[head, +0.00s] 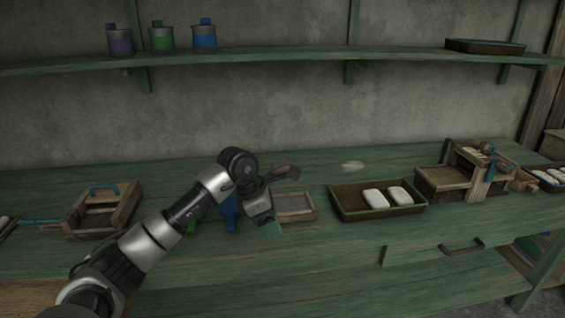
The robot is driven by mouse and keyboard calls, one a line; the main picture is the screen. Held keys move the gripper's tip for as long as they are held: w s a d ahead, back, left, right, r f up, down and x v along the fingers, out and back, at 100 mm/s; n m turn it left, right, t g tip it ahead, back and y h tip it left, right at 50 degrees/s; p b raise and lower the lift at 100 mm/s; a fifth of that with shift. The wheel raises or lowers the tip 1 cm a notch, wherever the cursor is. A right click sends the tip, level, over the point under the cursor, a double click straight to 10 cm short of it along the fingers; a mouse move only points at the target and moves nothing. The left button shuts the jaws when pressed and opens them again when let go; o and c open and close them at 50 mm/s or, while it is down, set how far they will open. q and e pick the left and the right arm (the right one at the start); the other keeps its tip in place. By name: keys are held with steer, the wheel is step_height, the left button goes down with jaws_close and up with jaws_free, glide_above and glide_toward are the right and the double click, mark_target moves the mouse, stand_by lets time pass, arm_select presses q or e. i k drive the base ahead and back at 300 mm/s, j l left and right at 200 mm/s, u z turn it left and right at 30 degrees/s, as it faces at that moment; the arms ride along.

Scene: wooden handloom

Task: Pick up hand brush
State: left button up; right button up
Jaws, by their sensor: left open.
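A brown wooden piece (285,172), which may be the hand brush, shows just behind the gripper, above the tray's far side. My gripper and wrist hide part of it, so I cannot tell its full shape. My right gripper is not in view.
Blue (230,212) and green (195,219) items stand beside my left wrist. A dark tray (349,214) with two white blocks is to the right, then a wooden device (443,182). A wooden box (123,210) with a blue handle is left. A shelf (290,55) holds several cans.

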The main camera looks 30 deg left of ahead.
mark_target(284, 170)
steer(key=i+j, duration=0.5)
steer(key=i, duration=0.15)
steer(key=i+j, duration=0.55)
steer(key=i, duration=0.05)
